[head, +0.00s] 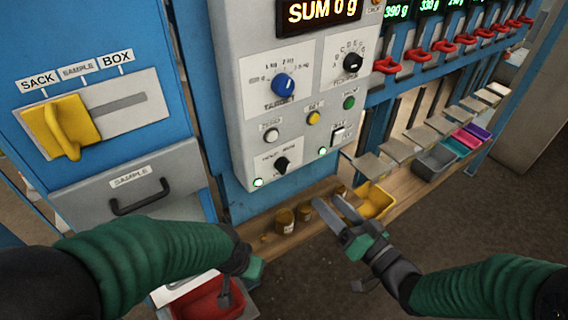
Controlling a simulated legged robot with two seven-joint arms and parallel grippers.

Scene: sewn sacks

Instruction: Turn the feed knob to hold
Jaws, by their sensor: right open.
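A small black knob (282,164) sits low on the grey control panel (250,117), on a white plate with small lettering that looks like a hold setting at its left. Its pointer direction is too small to read surely. My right gripper (338,212) is open and empty, below and to the right of this knob, apart from the panel, over the wooden ledge. My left gripper (243,277) is low in the view, above a red bin (207,300); its fingers are partly hidden, so its opening does not show.
A blue knob (283,85), another black knob (352,62) and several buttons share the panel. Jars (285,221) and a yellow bin (375,201) stand on the ledge (262,240). A yellow slider (60,127) is at SACK, above a drawer handle (140,200).

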